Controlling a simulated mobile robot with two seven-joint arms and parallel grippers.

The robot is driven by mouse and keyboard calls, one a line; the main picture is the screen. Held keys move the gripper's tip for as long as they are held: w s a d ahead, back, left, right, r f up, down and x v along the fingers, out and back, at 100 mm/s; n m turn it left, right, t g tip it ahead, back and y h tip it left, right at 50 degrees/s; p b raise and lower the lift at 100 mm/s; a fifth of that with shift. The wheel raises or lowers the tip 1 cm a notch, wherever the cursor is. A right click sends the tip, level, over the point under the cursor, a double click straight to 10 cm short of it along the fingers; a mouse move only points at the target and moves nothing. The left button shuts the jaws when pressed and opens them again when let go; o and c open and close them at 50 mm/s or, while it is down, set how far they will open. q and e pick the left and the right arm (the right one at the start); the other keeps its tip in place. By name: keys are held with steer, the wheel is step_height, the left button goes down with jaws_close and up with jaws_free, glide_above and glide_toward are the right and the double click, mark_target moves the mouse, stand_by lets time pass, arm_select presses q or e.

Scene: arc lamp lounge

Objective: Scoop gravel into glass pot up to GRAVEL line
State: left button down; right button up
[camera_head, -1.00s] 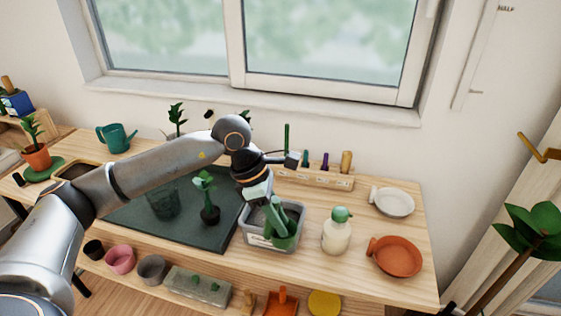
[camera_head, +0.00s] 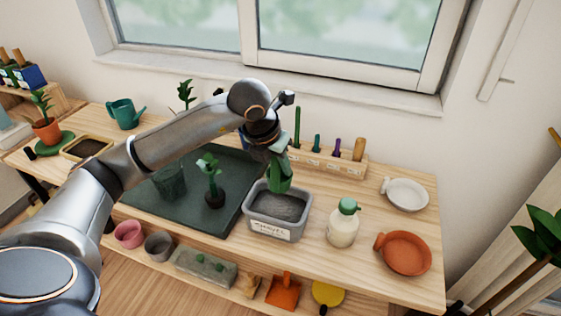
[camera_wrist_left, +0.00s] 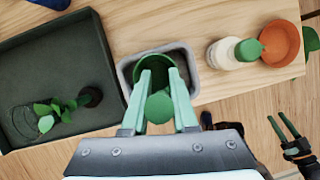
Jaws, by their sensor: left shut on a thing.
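My left gripper (camera_head: 277,146) is shut on the green scoop (camera_head: 279,180). The scoop is over the back part of the grey gravel bin (camera_head: 272,228), which holds grey gravel and has a label on its front. In the left wrist view the scoop (camera_wrist_left: 160,106) lies between the gripper's pale green fingers (camera_wrist_left: 160,95), over the bin (camera_wrist_left: 190,78). The glass pot (camera_head: 170,181) stands on the dark tray, left of the bin. Its inside and its line cannot be made out. My right gripper (camera_wrist_left: 281,129) shows at the right of the left wrist view, fingers apart and empty.
A dark tray (camera_head: 145,205) holds a small plant (camera_head: 213,185) beside the glass pot. A cream bottle (camera_head: 343,226) stands right of the bin, with a terracotta dish (camera_head: 405,254) and a white dish (camera_head: 407,193) beyond. A wooden tool rack (camera_head: 330,160) stands behind.

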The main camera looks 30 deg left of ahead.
mark_target(280, 190)
arm_select(q)
step_height(280, 190, down, 6)
steer(key=b, duration=0.4)
steer(key=shift+r, duration=0.1)
steer(key=shift+f+b, duration=0.35)
steer(key=shift+f, duration=0.05)
steer(key=shift+f+b, duration=0.75)
steer(key=shift+f, duration=0.1)
step_height(280, 190, down, 2)
steer(key=shift+b, duration=0.9)
arm_select(e)
steer(key=w+a+f, duration=0.1)
steer(key=a+f, duration=0.2)
steer(key=f, duration=0.3)
steer(key=shift+w+n+y, duration=0.15)
steer(key=shift+n+y, duration=0.15)
steer(key=shift+y, duration=0.1)
steer(key=shift+w+r, duration=0.2)
steer(key=shift+r, duration=0.05)
steer(key=shift+s+f, duration=0.1)
steer(key=shift+f, duration=0.15)
arm_select(q)
steer(key=shift+r, duration=0.15)
arm_select(e)
steer(key=shift+r, duration=0.1)
